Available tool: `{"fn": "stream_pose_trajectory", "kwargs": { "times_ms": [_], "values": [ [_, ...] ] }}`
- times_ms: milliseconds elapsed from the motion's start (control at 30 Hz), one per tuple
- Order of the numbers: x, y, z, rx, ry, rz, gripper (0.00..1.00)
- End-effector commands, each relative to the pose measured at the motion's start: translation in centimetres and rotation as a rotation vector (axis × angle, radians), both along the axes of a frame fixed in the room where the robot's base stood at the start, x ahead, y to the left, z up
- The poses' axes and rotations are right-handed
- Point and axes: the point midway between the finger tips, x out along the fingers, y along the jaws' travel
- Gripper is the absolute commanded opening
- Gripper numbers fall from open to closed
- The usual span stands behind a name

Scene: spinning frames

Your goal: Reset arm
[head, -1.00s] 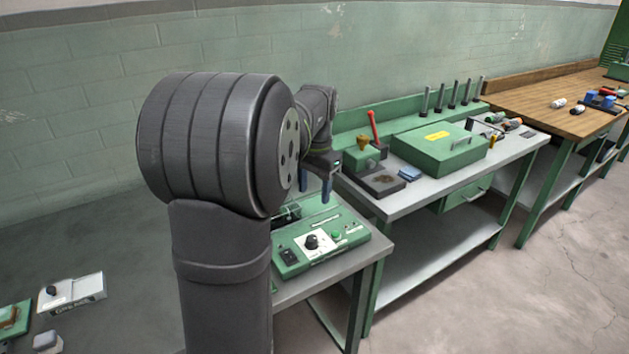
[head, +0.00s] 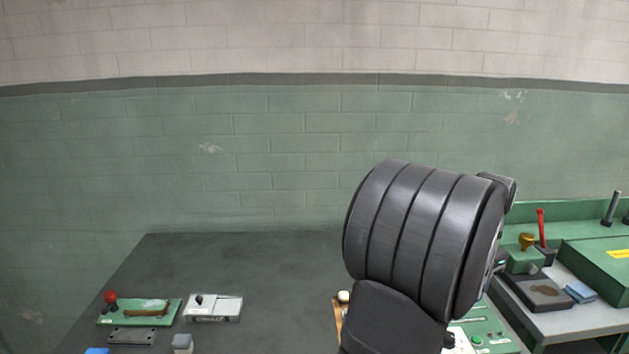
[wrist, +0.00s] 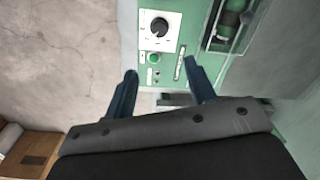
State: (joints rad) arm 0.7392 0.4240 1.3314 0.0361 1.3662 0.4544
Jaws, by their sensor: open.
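My gripper (wrist: 160,85) shows in the wrist view with its two blue fingers apart and nothing between them. Past the fingertips is the green control panel (wrist: 168,66) with a black knob on a white plate and a green button. I cannot tell the exact gap between fingers and panel, but no contact shows. In the head view my arm's large grey joint hides the gripper, and part of the same green panel (head: 490,335) shows to the right of the joint.
A dark table (head: 270,265) holds a green board with a red knob (head: 140,311) and a white box (head: 213,308) at left. At right, a bench carries a green case (head: 600,262), a red-handled tool and a blue pad (head: 580,292). The table's middle is mostly clear.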

Motion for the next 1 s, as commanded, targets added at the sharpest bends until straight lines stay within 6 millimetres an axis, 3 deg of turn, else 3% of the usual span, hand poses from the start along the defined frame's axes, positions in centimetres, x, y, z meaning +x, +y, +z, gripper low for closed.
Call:
{"fn": "stream_pose_trajectory", "kwargs": {
  "times_ms": [600,800,1000],
  "values": [
    [0.4,0.3,-12.1,0.005,0.005,0.0,0.51],
    [0.5,0.3,-14.8,0.003,0.003,0.0,0.51],
    [0.5,0.3,-15.9,0.002,0.002,0.0,0.51]
  ]
}}
